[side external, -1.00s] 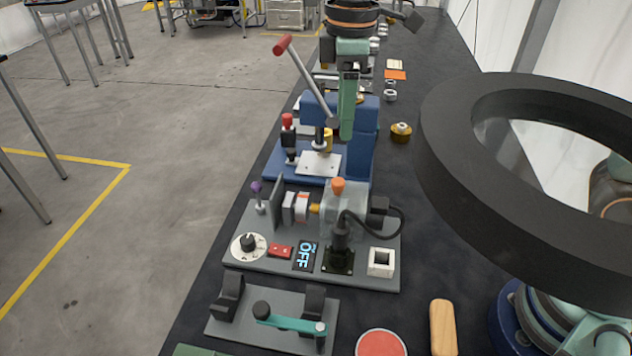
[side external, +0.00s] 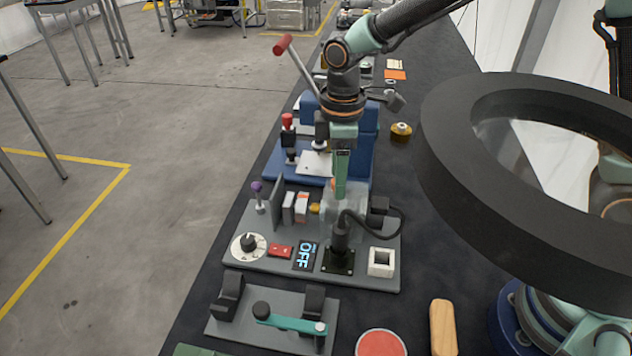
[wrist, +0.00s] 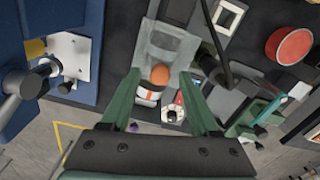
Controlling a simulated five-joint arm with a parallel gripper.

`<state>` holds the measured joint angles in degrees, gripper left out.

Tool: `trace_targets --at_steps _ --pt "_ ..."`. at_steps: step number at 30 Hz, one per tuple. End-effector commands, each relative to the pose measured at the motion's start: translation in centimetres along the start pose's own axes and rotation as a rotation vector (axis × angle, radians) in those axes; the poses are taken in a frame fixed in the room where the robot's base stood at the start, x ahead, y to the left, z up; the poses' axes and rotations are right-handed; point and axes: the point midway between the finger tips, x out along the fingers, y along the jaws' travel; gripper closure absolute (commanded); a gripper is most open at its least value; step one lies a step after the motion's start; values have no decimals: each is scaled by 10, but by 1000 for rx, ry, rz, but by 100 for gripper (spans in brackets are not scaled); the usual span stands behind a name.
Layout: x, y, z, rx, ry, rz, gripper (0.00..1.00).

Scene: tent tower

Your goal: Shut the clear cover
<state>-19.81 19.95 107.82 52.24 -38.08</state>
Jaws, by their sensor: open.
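The clear cover (side external: 329,218) is a see-through box on the grey machine plate (side external: 375,281), to the right of two pale blocks with an orange band (side external: 302,205). An orange knob sits on it; it shows in the wrist view (wrist: 160,75), beside the clear cover (wrist: 176,42). My gripper (side external: 340,194) is over the cover, pointing down, and hides the knob in the side view. In the wrist view my gripper (wrist: 160,78) is open, with the knob seen between its green fingers. I cannot tell whether they touch it.
A black post with a cable (side external: 341,240) stands in front of the cover. A purple-topped lever (side external: 257,194), a dial (side external: 249,246), a red switch (side external: 281,251) and a display reading OFF (side external: 305,256) are nearby. A blue press (side external: 361,143) stands behind.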

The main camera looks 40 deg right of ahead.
Motion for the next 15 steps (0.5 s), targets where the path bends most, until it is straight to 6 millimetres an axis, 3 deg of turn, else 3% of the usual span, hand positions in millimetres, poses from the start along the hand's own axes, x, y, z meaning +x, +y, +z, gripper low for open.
trace_targets --at_steps 8,13,15 --pt "2 0 0 0 0 0 38" --pt "1 0 0 0 0 0 100" --pt "1 0 0 0 0 0 100"
